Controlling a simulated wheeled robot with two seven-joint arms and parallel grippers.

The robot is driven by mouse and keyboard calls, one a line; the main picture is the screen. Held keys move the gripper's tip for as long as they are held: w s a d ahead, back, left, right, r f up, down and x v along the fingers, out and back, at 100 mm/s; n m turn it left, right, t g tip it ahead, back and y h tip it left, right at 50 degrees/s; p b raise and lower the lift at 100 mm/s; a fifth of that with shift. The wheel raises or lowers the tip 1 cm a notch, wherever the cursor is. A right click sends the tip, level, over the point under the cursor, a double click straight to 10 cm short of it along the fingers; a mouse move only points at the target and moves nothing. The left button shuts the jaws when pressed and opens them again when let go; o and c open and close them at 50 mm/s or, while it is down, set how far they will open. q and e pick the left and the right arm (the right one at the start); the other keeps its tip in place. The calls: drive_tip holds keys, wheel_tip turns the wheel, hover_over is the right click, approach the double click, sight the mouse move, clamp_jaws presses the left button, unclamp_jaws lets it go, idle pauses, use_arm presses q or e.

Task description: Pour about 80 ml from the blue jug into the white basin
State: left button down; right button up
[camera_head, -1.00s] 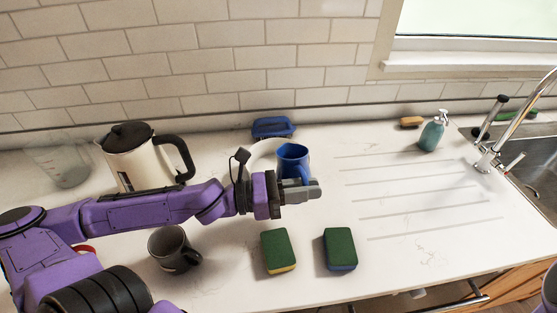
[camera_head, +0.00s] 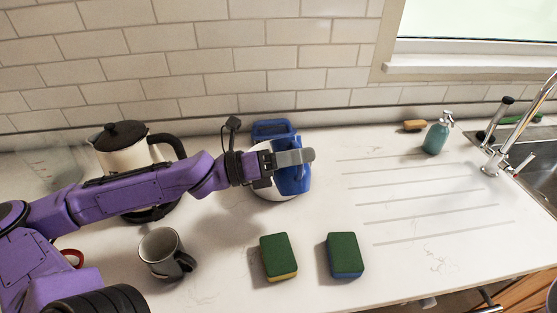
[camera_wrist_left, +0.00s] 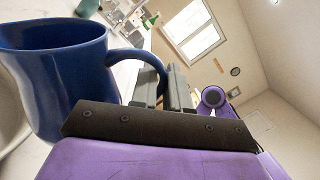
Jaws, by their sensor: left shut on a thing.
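The blue jug (camera_head: 295,180) is held in the air over the right part of the white basin (camera_head: 267,192). My left gripper (camera_head: 293,158) is shut on the jug's handle. In the left wrist view, the jug (camera_wrist_left: 58,75) fills the left side, its handle runs between my gripper's fingers (camera_wrist_left: 165,88), and a pale rim of the basin (camera_wrist_left: 8,112) shows beside it. The gripper and jug hide much of the basin. I cannot see any liquid, nor tell exactly how far the jug tilts. My right gripper is not in view.
A blue caddy (camera_head: 274,129) stands behind the basin. A cream kettle (camera_head: 122,158) and a dark mug (camera_head: 163,254) are at the left. Two green sponges (camera_head: 279,255) (camera_head: 345,254) lie in front. A soap bottle (camera_head: 437,135) stands near the sink; the ribbed counter is clear.

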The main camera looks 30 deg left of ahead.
sight(291, 142)
use_arm(q)
drive_tip(key=shift+w+a+r+n, duration=0.15)
drive_tip(key=shift+r+n, duration=0.15)
drive_tip(key=shift+r, duration=0.15)
drive_tip(key=shift+w+a+f+n+b, duration=0.15)
drive_tip(key=shift+n+b, duration=0.15)
drive_tip(key=shift+n, duration=0.2)
drive_tip(key=shift+w+a+n+t, duration=0.25)
drive_tip(key=shift+n+t, duration=0.15)
drive_tip(key=shift+n, duration=0.1)
drive_tip(key=shift+w+a+r+n+b, duration=0.2)
drive_tip(key=shift+w+a+n+b, duration=0.15)
drive_tip(key=shift+n+b, duration=0.35)
drive_tip(key=shift+w+a+n+t+y+b, duration=0.35)
drive_tip(key=shift+w+a+n, duration=0.15)
drive_tip(key=shift+n, duration=0.6)
idle(0.3)
